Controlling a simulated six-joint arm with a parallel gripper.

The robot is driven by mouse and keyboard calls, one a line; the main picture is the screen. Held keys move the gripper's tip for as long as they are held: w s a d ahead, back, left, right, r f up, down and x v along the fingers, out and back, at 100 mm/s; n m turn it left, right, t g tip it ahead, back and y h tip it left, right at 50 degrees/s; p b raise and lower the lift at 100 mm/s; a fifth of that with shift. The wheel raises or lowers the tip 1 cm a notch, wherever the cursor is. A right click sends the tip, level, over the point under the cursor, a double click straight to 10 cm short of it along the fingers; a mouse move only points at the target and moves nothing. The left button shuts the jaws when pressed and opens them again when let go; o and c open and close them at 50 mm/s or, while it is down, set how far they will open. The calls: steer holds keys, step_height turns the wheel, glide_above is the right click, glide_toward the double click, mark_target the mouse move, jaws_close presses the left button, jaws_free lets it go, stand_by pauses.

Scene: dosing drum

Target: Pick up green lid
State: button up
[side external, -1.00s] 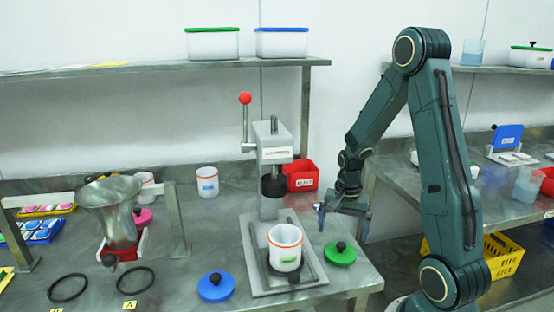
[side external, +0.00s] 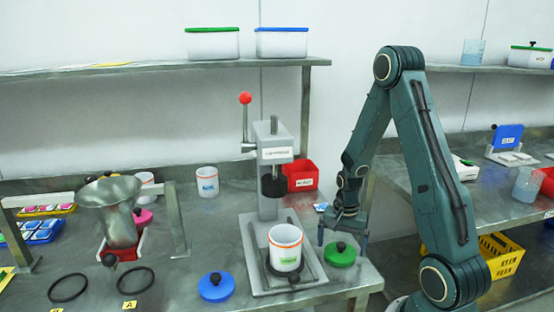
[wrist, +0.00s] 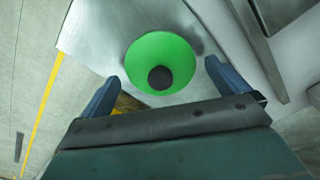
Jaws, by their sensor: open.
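The green lid (side external: 340,256) with a black knob lies flat on the steel table, right of the press and near the table's right end. My gripper (side external: 344,238) is open above the lid, its fingers pointing down. In the wrist view the green lid (wrist: 160,62) shows from above with its dark knob near the middle. The two blue fingers of my gripper (wrist: 163,88) are apart on either side of the lid's near part. Nothing is between the fingertips that I can see as held.
The press (side external: 270,190) stands left of the lid, with a white cup with an orange rim (side external: 285,246) on its base. A blue lid (side external: 216,286) lies at the front. A red bin (side external: 301,176) stands behind. The table's right edge is close to the green lid.

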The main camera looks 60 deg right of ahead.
steer(key=shift+f, duration=0.85)
steer(key=c, duration=0.9)
